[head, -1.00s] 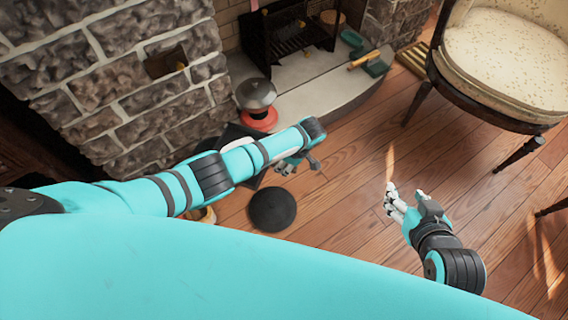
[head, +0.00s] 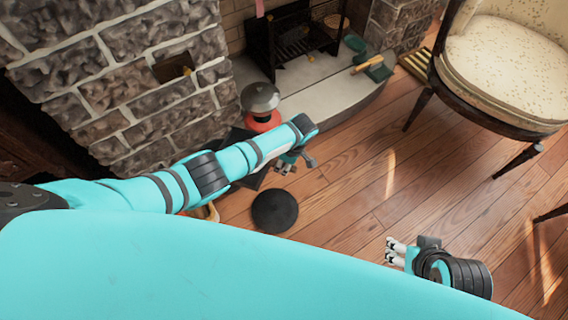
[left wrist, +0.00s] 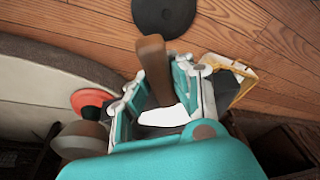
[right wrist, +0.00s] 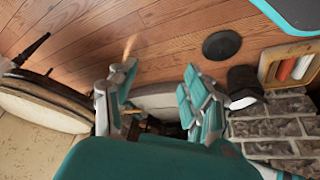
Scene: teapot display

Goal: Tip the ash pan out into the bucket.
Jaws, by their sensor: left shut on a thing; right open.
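My left gripper (head: 290,165) hangs over the floor by the hearth's near end. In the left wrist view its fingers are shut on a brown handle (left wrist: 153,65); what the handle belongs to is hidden. A dark, square-edged thing (head: 240,138) lies mostly hidden behind my left arm; I cannot tell if it is the ash pan or the bucket. A dark container-like thing (right wrist: 243,82) shows beside the brick in the right wrist view. My right gripper (head: 394,251) is open and empty above the wood floor, at right.
A round black disc (head: 275,210) lies on the floor below my left gripper. A grey-domed thing with a red base (head: 262,100) stands by the hearth (head: 330,105). A green dustpan (head: 376,68) lies on the hearth. A cushioned chair (head: 500,65) stands right. The middle floor is clear.

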